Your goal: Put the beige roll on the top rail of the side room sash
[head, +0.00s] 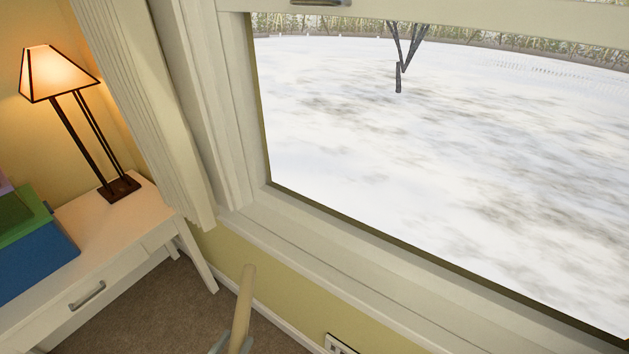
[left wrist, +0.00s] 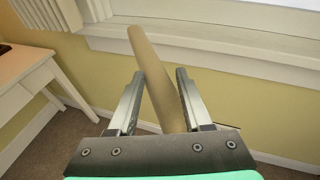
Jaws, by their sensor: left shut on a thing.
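The beige roll (head: 245,295) is a long thin stick at the bottom of the head view, below the window sill. It also shows in the left wrist view (left wrist: 153,70), tilted, with its far end toward the sill. My left gripper (left wrist: 160,76) is shut on the roll, a finger on either side of it. In the head view only a little of this gripper (head: 232,343) shows at the bottom edge. A cream sash rail (head: 440,16) with a metal handle crosses the top of the head view; I cannot tell which rail it is. My right gripper is out of view.
A white desk (head: 128,237) stands at the left with a lit lamp (head: 62,75) and stacked coloured boxes (head: 35,250). A pale curtain (head: 130,90) hangs beside the window. The window sill (head: 330,265) runs above the roll. The room below the sash rail is clear.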

